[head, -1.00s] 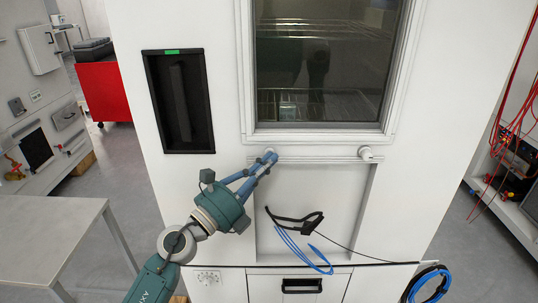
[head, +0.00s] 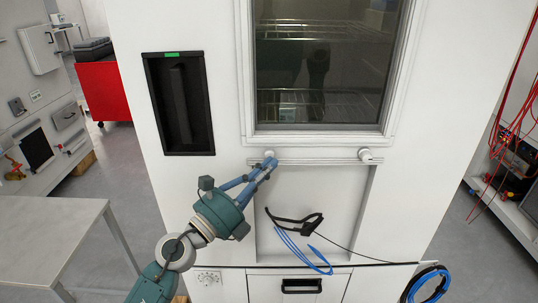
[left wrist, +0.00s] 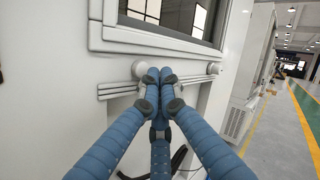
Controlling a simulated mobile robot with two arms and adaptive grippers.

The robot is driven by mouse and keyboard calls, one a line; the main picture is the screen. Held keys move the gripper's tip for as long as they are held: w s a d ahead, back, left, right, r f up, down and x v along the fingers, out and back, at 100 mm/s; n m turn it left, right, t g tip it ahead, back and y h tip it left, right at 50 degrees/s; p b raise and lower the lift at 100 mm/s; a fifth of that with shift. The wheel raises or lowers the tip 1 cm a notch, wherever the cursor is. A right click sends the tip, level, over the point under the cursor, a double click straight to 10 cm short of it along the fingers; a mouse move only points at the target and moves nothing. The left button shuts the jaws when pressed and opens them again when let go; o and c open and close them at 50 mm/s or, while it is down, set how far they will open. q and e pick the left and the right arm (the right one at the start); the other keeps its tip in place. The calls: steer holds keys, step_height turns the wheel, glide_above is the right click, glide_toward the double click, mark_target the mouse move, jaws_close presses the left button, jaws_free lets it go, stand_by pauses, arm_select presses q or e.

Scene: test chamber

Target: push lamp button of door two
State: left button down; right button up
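Two round white knobs sit on a rail below the window of the white chamber door. The left knob (head: 270,154) and the right knob (head: 365,155) both show in the head view. My left gripper (head: 268,163) comes up from below, with its blue fingertips just under or against the left knob; I cannot tell if they touch. In the left wrist view its fingers (left wrist: 159,76) are drawn together with nothing between them. They partly cover the left knob (left wrist: 140,69), and the right knob (left wrist: 214,68) is clear. I see no label naming a lamp button. My right gripper is not in view.
A black recessed handle (head: 181,102) with a green mark is left of the window (head: 322,65). A black strap (head: 297,222) and blue cable (head: 303,254) hang in the recess below the rail. A grey table (head: 50,235) stands at the left.

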arm_select(q)
steer(key=s+p, duration=0.1)
steer(key=s, duration=0.4)
steer(key=shift+s+p, duration=0.2)
steer(key=shift+p, duration=0.15)
